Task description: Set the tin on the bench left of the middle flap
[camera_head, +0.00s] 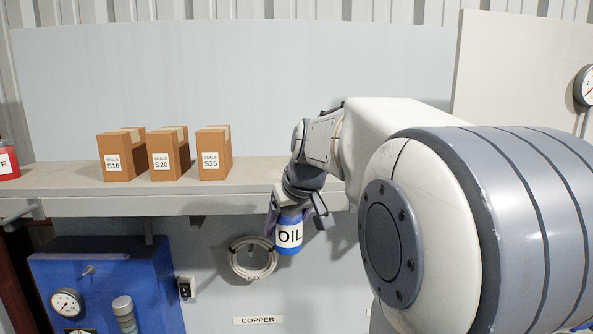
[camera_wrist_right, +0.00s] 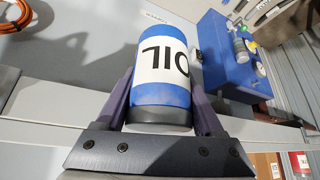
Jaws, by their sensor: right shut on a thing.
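The tin (camera_head: 289,247) is blue with a white label reading OIL, and it looks upright in the head view. My right gripper (camera_head: 288,212) is shut on the tin from above. In the picture the tin hangs below the front edge of the bench (camera_head: 130,204), apart from the bench top. In the right wrist view the tin (camera_wrist_right: 160,92) sits between the two fingers of the right gripper (camera_wrist_right: 162,108). I cannot make out a middle flap. My left gripper is not in view.
Three brown seal boxes (camera_head: 121,155) stand on the bench top, with a red container (camera_head: 8,160) at far left. Bench top right of the boxes looks clear up to my arm. Below are a blue gauge cabinet (camera_head: 110,270), a cable coil (camera_head: 236,268) and a COPPER sign (camera_head: 258,320).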

